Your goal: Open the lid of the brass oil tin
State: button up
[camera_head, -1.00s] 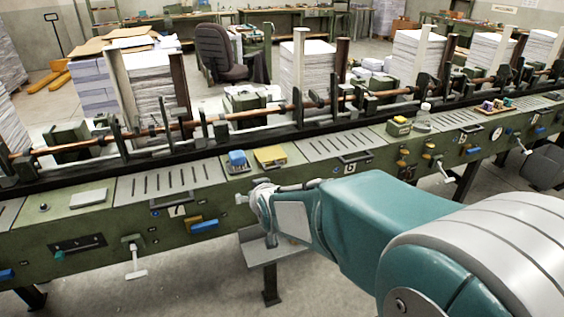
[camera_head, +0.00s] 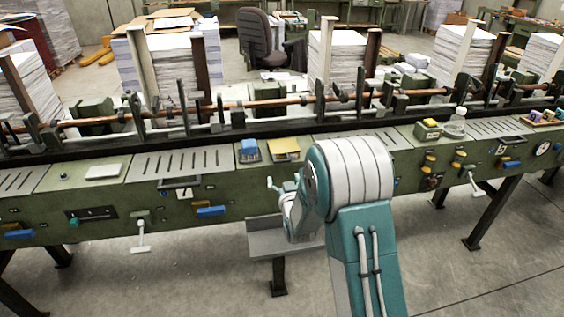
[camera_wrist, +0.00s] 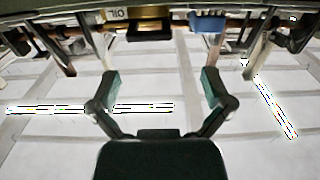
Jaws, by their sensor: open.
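The brass oil tin (camera_head: 284,149) looks like a small yellow-gold box on the green machine's front ledge, just right of a blue block. My arm partly covers the area beside it. In the wrist view a gold box (camera_wrist: 150,26) sits at the top edge, with an upside-down "OIL" label (camera_wrist: 115,14) beside it. My gripper (camera_wrist: 160,86) is open and empty, its two fingers well apart. The gold box lies beyond the fingertips, and nothing touches them. The lid's state is too small to tell.
The blue block (camera_head: 249,151) is close beside the tin and also shows in the wrist view (camera_wrist: 207,22). A metal shelf (camera_head: 268,240) juts out below the machine. A yellow box (camera_head: 428,130) and clear bottle (camera_head: 456,122) stand farther right. The floor in front is free.

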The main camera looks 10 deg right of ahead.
aim_at(283, 161)
jog(key=w, duration=0.2)
jog(key=w+d, duration=0.1)
jog(key=w, duration=0.2)
jog(key=w+d, duration=0.1)
jog(key=w, duration=0.1)
jog(key=shift+w+d, duration=0.1)
jog(key=shift+w, duration=0.3)
jog(key=shift+w+a+r, duration=0.15)
jog(key=shift+w+a, duration=0.05)
jog(key=shift+a, duration=0.45)
jog(key=shift+d, duration=0.25)
jog(key=c, duration=0.3)
jog(key=shift+d+r, duration=0.1)
jog(key=c, duration=0.6)
jog(key=shift+m, duration=0.3)
